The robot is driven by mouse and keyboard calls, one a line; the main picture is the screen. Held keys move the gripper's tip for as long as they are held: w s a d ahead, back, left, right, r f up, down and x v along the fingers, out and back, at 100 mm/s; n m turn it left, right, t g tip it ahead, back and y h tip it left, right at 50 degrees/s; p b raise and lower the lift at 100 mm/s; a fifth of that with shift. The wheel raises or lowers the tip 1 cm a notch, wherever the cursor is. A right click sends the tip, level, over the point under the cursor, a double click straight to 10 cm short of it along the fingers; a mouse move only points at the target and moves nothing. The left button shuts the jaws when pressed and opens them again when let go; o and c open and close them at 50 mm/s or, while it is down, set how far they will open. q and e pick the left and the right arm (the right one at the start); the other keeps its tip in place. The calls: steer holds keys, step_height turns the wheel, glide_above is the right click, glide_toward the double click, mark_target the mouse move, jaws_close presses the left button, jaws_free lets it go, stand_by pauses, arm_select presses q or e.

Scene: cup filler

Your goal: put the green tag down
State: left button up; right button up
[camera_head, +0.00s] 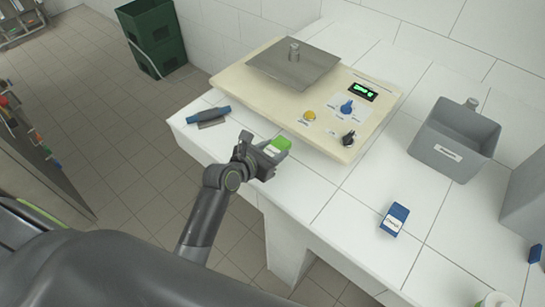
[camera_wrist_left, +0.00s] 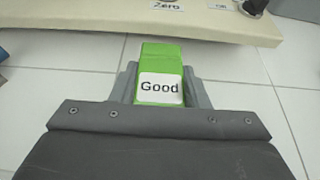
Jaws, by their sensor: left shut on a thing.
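The green tag (camera_head: 281,144) is held between the fingers of my left gripper (camera_head: 270,153), over the white tiled bench near the front edge of the cream scale. In the left wrist view the green tag (camera_wrist_left: 160,58) shows a white label reading "Good", with a grey finger on each side of it (camera_wrist_left: 160,85). I cannot tell whether the tag touches the bench. A blue tag (camera_head: 394,219) with a white label lies on the bench to the right. My right gripper is not in view.
The cream scale (camera_head: 235,86) with a steel plate, knobs and green display stands behind the gripper. A blue-handled scraper (camera_head: 208,117) lies to the left. A grey bin (camera_head: 424,145) stands at the right. The bench between blue tag and scale is clear.

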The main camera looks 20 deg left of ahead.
arm_select(q)
step_height(320, 180, down, 3)
steer(key=shift+r, duration=0.1)
steer(key=shift+f, duration=0.25)
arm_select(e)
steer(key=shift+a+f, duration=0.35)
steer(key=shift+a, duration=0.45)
arm_select(q)
steer(key=shift+f, duration=0.1)
steer(key=o, duration=0.9)
steer(key=shift+o, duration=0.2)
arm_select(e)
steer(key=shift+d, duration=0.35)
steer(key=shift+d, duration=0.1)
